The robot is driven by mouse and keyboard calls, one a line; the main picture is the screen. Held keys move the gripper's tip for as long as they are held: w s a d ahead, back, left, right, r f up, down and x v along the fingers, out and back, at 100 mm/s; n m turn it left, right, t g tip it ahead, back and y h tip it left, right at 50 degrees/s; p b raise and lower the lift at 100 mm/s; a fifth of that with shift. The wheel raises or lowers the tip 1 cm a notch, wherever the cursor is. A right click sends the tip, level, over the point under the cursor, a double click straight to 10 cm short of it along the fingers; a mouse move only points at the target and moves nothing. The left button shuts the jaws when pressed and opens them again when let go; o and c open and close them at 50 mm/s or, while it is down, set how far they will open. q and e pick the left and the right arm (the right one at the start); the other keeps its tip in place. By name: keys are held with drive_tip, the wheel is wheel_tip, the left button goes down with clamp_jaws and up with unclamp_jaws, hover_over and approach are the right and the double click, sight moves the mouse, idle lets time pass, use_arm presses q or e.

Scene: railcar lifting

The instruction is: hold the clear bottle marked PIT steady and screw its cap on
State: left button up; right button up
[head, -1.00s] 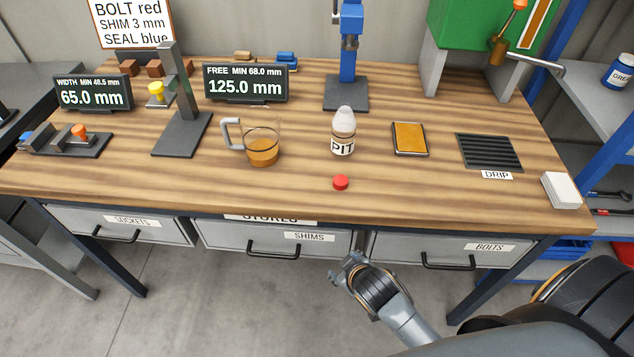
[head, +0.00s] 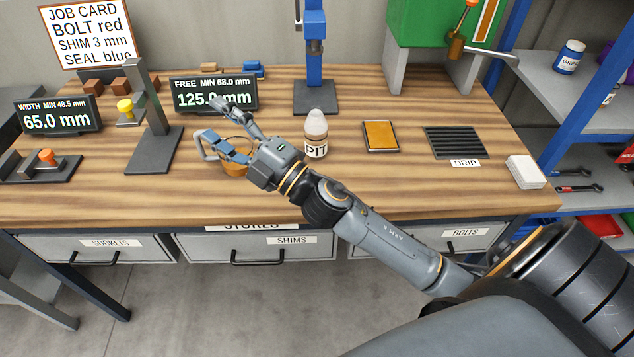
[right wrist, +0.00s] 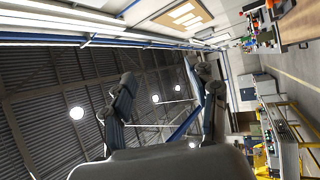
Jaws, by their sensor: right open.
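The clear bottle marked PIT (head: 316,137) stands upright on the wooden bench (head: 400,190), with a pale, narrowing top and no red cap on it. The red cap is not visible now; my right forearm covers the spot in front of the bottle. My right gripper (head: 209,118) is open and empty, to the left of the bottle and above the bench, its fingers pointing to the left and away. In the right wrist view the two dark fingers (right wrist: 165,95) are spread apart against the ceiling and room. My left gripper is not in view.
A jug of amber liquid (head: 236,169) is partly hidden behind my right gripper. A dark stand (head: 152,150) and the FREE display (head: 240,92) are close by. An orange pad (head: 380,136) and the DRIP grate (head: 455,142) lie right of the bottle.

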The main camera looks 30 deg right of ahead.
drive_tip(key=s+a+n+g+y, duration=0.3)
drive_tip(key=a+n+g+y, duration=0.5)
drive_tip(key=n+g, duration=0.65)
drive_tip(key=d+f+n+g+h, duration=0.2)
drive_tip(key=d+f+n+h, duration=0.25)
drive_tip(key=f+n, duration=0.3)
drive_tip(key=d+f+g+h, duration=0.2)
drive_tip(key=d+h, duration=1)
drive_tip(key=d, duration=1.1)
drive_tip(key=shift+w+d+n, duration=0.15)
drive_tip(key=shift+w+n, duration=0.2)
drive_tip(key=shift+n, duration=0.05)
drive_tip(key=f, duration=0.3)
drive_tip(key=f+p, duration=0.1)
drive_tip(key=f, duration=0.1)
drive_tip(key=w+a+f+p, duration=0.1)
drive_tip(key=f, duration=0.2)
drive_tip(key=shift+f, duration=0.3)
